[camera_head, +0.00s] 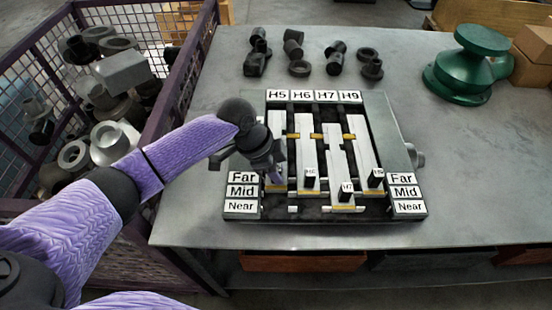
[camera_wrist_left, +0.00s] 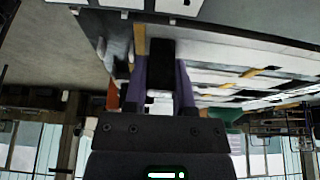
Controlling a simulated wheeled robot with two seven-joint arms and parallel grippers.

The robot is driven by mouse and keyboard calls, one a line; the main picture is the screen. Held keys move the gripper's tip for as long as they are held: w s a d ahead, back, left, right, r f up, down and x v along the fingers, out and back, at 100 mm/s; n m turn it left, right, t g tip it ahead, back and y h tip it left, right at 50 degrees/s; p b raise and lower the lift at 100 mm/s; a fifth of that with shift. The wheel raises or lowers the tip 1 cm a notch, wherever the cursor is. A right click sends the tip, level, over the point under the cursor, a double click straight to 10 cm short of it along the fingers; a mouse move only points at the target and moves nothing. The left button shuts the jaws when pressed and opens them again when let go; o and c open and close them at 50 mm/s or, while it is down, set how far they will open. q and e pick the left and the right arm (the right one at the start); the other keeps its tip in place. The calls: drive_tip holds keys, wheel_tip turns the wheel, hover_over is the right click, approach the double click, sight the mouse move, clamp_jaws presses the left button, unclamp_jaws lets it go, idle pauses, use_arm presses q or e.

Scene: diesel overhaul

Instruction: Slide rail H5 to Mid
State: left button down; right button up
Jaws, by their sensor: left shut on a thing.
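The slide board (camera_head: 390,130) lies on the table with slots labelled H5, H6, H7 and H9 and rows marked Far, Mid and Near. White rail H5 (camera_head: 277,125) is in the leftmost slot. My left gripper (camera_head: 274,178) is over the near part of H5, its fingers pointing down. In the left wrist view its two purple fingers (camera_wrist_left: 161,85) are closed on the dark handle (camera_wrist_left: 160,77) of H5. In the head view the gripper hides this handle, so its exact row is hard to tell. My right gripper is not in view.
Handles of rails H6 (camera_head: 311,173), H7 (camera_head: 346,190) and H9 (camera_head: 376,176) stand to the right. H7 is nearest the front. Dark metal parts (camera_head: 299,68) lie behind the board. A green part (camera_head: 470,70) is at right, a purple-framed bin (camera_head: 175,95) at left.

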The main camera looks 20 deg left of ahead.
use_arm(q)
drive_tip(key=shift+s+d+r, duration=0.2)
drive_tip(key=shift+s, duration=0.45)
drive_tip(key=shift+f, duration=0.1)
drive_tip(key=shift+w, duration=0.15)
drive_tip(key=c, duration=0.8)
unclamp_jaws()
drive_tip(key=o, duration=0.4)
drive_tip(key=shift+c, duration=0.2)
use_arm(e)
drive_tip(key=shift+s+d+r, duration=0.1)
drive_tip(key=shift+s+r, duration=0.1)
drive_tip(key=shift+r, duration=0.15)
use_arm(q)
drive_tip(key=p+v, duration=0.1)
drive_tip(key=v, duration=0.9)
drive_tip(key=shift+p, duration=0.4)
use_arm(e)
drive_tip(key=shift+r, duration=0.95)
